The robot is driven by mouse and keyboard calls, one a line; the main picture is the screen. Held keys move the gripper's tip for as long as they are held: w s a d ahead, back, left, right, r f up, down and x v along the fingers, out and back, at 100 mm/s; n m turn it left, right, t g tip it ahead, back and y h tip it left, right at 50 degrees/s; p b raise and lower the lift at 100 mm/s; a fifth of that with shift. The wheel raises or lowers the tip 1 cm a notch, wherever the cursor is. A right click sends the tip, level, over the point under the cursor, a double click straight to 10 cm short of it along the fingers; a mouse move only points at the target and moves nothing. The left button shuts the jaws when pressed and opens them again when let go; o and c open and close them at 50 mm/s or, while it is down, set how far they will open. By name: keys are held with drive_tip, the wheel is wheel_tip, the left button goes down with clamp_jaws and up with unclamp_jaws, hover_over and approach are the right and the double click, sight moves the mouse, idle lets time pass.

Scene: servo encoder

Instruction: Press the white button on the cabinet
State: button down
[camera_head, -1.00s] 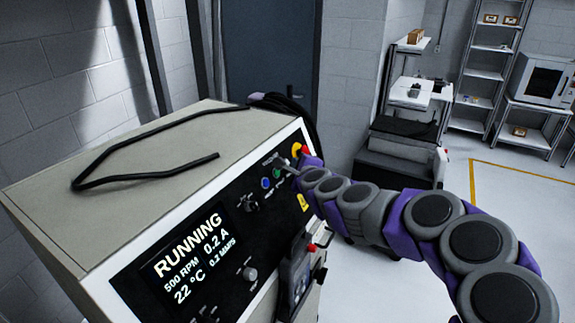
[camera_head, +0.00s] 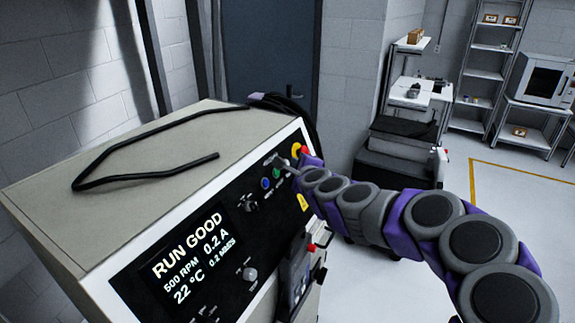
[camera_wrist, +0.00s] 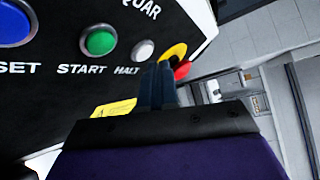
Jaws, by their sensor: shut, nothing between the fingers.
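The cabinet (camera_head: 115,190) is beige with a black front panel and stands at the left. In the wrist view, the white button (camera_wrist: 143,50) sits above the HALT label, right of a green button (camera_wrist: 100,41) and a blue button (camera_wrist: 14,25). My gripper (camera_head: 291,169) is at the upper right end of the panel. Its fingertips also show in the wrist view (camera_wrist: 161,72), closed together, just right of and below the white button. Whether they touch the panel I cannot tell. The display (camera_head: 187,255) reads RUN GOOD.
A red knob on a yellow base (camera_wrist: 180,62) is close to the right of my fingertips. A black bent rod (camera_head: 140,150) lies on the cabinet top. Shelves (camera_head: 485,70) and an oven-like box (camera_head: 542,80) stand at the back right. Floor right of the cabinet is open.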

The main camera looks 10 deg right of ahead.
drive_tip(key=shift+a, duration=0.1)
idle(0.3)
drive_tip(key=shift+w+a+f, duration=0.1)
drive_tip(key=shift+w+a, duration=0.05)
drive_tip(key=shift+a, duration=0.1)
idle(0.5)
drive_tip(key=shift+s+d+r, duration=0.2)
drive_tip(key=shift+s+d, duration=0.05)
drive_tip(key=shift+d, duration=0.15)
drive_tip(key=s+d+r+p, duration=0.1)
drive_tip(key=s+d+r, duration=0.1)
drive_tip(key=s+d, duration=0.1)
drive_tip(key=shift+d+r, duration=0.3)
drive_tip(key=shift+d, duration=0.4)
drive_tip(key=shift+s, duration=0.1)
idle(0.5)
